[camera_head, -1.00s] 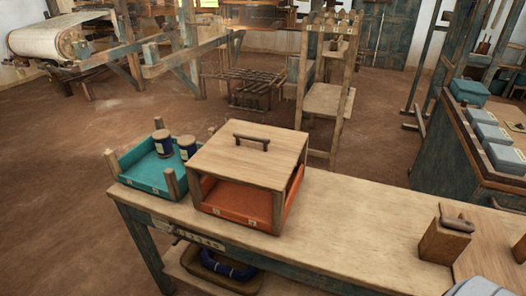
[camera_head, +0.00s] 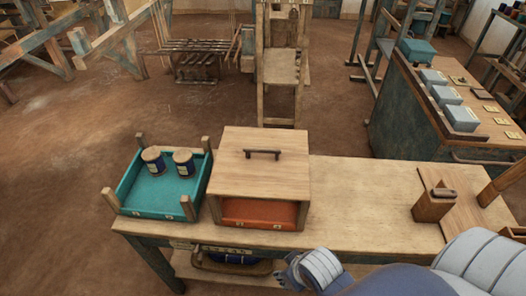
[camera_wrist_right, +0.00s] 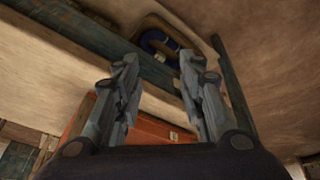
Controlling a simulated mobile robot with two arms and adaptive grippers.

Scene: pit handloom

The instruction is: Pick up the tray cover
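The tray cover (camera_head: 240,178) is a light wooden lid with a dark bar handle (camera_head: 262,154) on top. It sits over an orange tray (camera_head: 258,212) on the wooden table. A teal tray (camera_head: 150,200) with corner posts stands to its left, uncovered, holding two dark jars (camera_head: 152,160). My right gripper (camera_head: 288,272) is low at the table's front edge, in front of the orange tray and apart from the cover. In the right wrist view its two fingers (camera_wrist_right: 157,60) are spread with nothing held between them; orange shows behind them. My left gripper is out of view.
The table top (camera_head: 365,205) is bare to the right of the cover. A wooden block with a handle (camera_head: 433,205) stands near its right end. A shelf under the table holds a basket with a blue coil (camera_wrist_right: 158,42). A side counter (camera_head: 400,115) carries grey boxes.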

